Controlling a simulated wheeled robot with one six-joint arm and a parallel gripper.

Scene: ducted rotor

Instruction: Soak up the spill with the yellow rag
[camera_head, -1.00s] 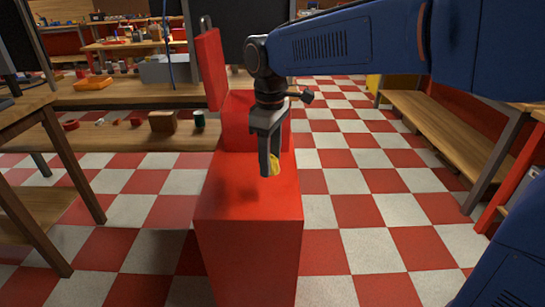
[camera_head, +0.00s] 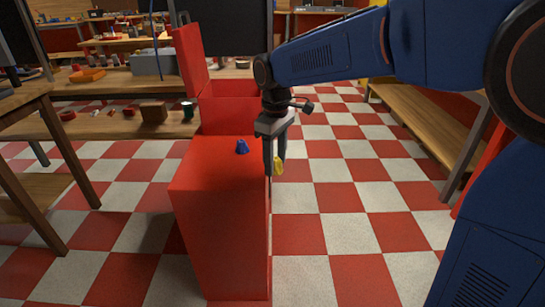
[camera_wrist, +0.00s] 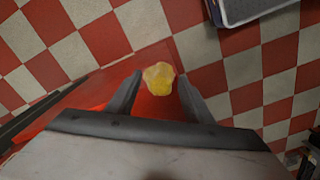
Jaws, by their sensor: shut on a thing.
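The yellow rag (camera_head: 279,165) is a small crumpled bundle between the fingers of my gripper (camera_head: 274,168). In the wrist view the rag (camera_wrist: 159,79) sits between the two grey fingertips of my gripper (camera_wrist: 155,90). My gripper points down and is shut on the rag, in the air by the right edge of the red cabinet. I cannot make out a spill in either view.
The red cabinet (camera_head: 222,232) has a small blue object (camera_head: 242,146) on its top and a raised red part behind. A wooden bench (camera_head: 425,125) stands at the right, a wooden table (camera_head: 30,105) at the left. A grey tray (camera_wrist: 245,10) shows in the wrist view. Checkered floor is open at right.

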